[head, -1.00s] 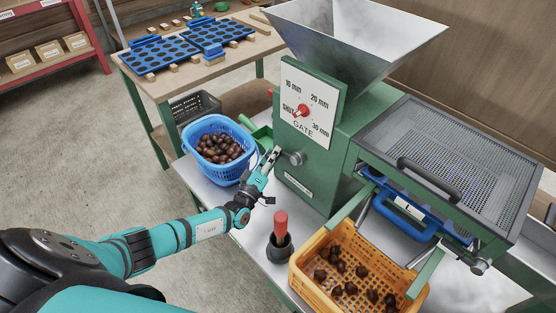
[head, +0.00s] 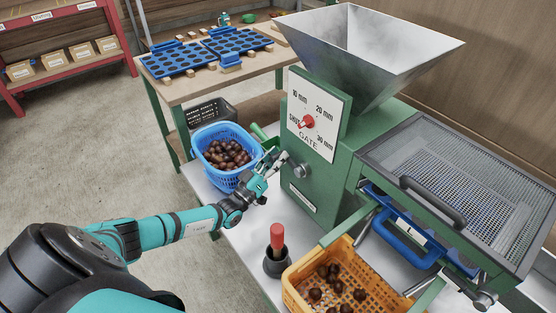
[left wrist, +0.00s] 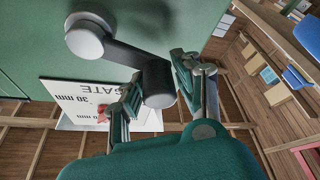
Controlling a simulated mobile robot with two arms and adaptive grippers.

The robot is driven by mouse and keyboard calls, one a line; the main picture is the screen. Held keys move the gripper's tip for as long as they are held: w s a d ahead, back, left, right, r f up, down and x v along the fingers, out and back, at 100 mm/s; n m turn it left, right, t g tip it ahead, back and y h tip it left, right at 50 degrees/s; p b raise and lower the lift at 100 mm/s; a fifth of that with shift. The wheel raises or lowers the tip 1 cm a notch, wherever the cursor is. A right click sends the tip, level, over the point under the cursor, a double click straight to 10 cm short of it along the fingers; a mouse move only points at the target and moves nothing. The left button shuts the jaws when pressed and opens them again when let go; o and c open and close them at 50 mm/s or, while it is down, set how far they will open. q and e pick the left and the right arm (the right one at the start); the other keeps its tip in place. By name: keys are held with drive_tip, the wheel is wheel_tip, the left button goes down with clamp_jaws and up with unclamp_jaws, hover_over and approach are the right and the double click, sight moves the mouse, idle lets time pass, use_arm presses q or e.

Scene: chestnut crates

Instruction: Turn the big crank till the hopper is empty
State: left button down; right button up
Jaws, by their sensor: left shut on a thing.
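The green machine (head: 330,185) carries a grey metal hopper (head: 385,70) on top. Bare inner walls show in the hopper; its bottom is hidden. The big crank is on the machine's front: its round hub (head: 299,170) shows in the head view, and its dark arm (left wrist: 125,58) in the left wrist view. My left gripper (head: 281,159) is at the crank, left of the hub. In the left wrist view my left gripper (left wrist: 158,92) has its fingers on both sides of the crank's grey handle (left wrist: 160,84), shut on it. My right gripper is out of view.
A gate dial (head: 316,110) with a red knob (head: 307,122) sits above the crank. A blue basket (head: 221,174) of chestnuts stands left of the machine. An orange crate (head: 300,290) holds several chestnuts below. A red-handled tool (head: 277,240) stands between.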

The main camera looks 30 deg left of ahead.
use_arm(q)
drive_tip(key=shift+s+d+f, duration=0.15)
drive_tip(key=shift+d+f, duration=0.15)
drive_tip(key=shift+f, duration=0.1)
drive_tip(key=c, duration=1.2)
unclamp_jaws()
drive_tip(key=shift+o, duration=1)
drive_tip(key=shift+r, duration=0.1)
drive_tip(key=shift+a+r, duration=0.1)
drive_tip(key=shift+r, duration=0.05)
drive_tip(key=v, duration=1.1)
drive_tip(key=shift+s, duration=0.35)
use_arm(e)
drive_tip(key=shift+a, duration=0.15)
